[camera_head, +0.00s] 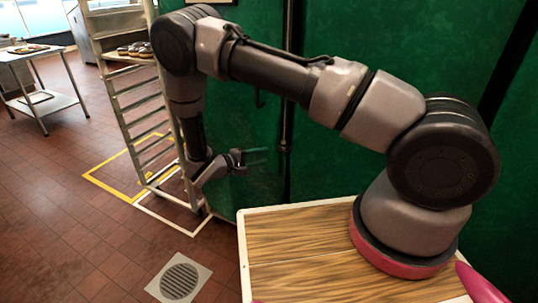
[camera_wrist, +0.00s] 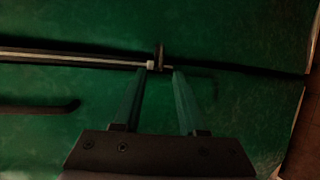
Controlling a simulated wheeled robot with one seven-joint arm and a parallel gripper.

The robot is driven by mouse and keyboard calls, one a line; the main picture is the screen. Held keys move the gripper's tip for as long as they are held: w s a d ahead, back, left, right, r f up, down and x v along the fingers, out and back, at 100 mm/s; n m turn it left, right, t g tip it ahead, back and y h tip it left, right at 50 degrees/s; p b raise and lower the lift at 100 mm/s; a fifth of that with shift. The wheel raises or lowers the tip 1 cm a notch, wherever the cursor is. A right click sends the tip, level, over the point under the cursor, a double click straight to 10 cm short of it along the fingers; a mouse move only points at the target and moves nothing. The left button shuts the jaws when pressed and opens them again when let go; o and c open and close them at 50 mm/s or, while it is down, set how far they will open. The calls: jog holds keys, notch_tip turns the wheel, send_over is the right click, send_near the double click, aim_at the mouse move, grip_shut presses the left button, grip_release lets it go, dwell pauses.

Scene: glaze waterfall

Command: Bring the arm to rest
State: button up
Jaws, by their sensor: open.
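My gripper (camera_head: 258,160) is at the end of my bent arm, which reaches out to the left and hangs down in front of the green wall. In the wrist view the two fingers of my gripper (camera_wrist: 160,76) stand apart, with nothing between them. The fingers point toward the green surface. A small latch-like piece (camera_wrist: 160,56) on a dark bar shows just beyond the fingertips; I cannot tell whether they touch it.
The green wall (camera_head: 340,160) with dark vertical seams is close behind my arm. A metal tray rack (camera_head: 135,110) with dark baked goods (camera_head: 137,48) stands left of it. A steel table (camera_head: 50,100) is farther left. A drain (camera_head: 179,281) lies in the clear tiled floor.

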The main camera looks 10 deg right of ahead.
jog(key=shift+s+a, duration=0.1)
jog(key=s+d+r+m+g+y, duration=0.2)
jog(key=d+r+m+g, duration=0.15)
jog(key=r, duration=0.55)
jog(key=s+d+r+m+g+y, duration=0.1)
jog(key=d+r+m+g+y, duration=0.2)
jog(key=r, duration=0.5)
jog(key=s+d+r+m+g+y, duration=0.1)
jog(key=s+d+r+g+y, duration=0.1)
jog(key=d+r, duration=0.5)
jog(key=s+d+r+m+t+y, duration=0.1)
jog(key=s+r+t+y, duration=0.3)
jog(key=s+r, duration=0.4)
jog(key=s+d+r+m+t+y, duration=0.1)
jog(key=s+r+m+t+y, duration=0.2)
jog(key=s+r, duration=0.5)
notch_tip(320, 180, up, 6)
jog(key=shift+s+f+t+y, duration=0.15)
jog(key=shift+s+t+y, duration=0.2)
jog(key=shift+y, duration=0.35)
